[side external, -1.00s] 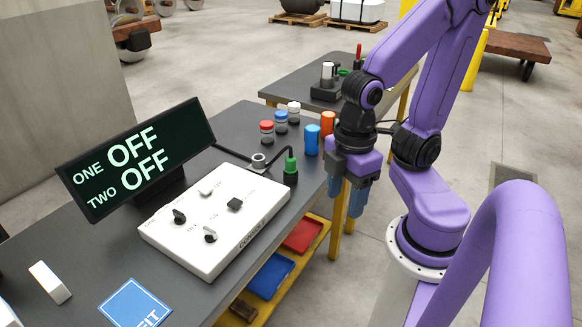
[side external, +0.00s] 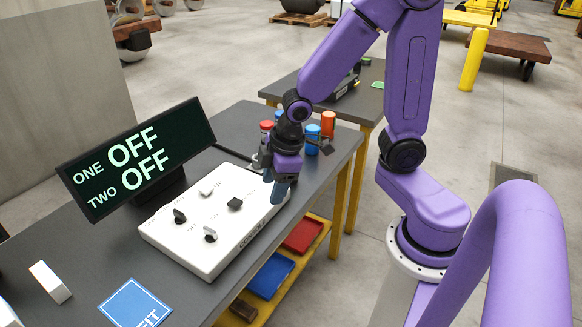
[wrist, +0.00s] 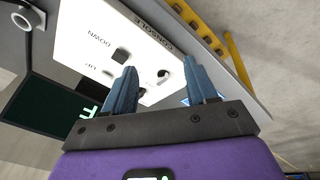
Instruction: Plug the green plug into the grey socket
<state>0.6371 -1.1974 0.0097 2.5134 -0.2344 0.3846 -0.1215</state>
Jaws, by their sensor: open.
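The green plug is not visible now. My gripper (side external: 280,188) covers the spot beside the console's far right corner where it stood in the earlier side view. In the wrist view, a grey ring that looks like the socket (wrist: 22,18) shows at the top left corner. In the side view the socket area is mostly behind my gripper. My gripper is open, with its blue fingers pointing down over the right edge of the white console (side external: 190,235). The wrist view shows nothing between the fingers (wrist: 160,76) except the console behind them.
Red-capped, blue and orange (side external: 328,123) containers stand close behind my gripper. A blue card (side external: 134,303) lies at the front of the table (side external: 85,275).

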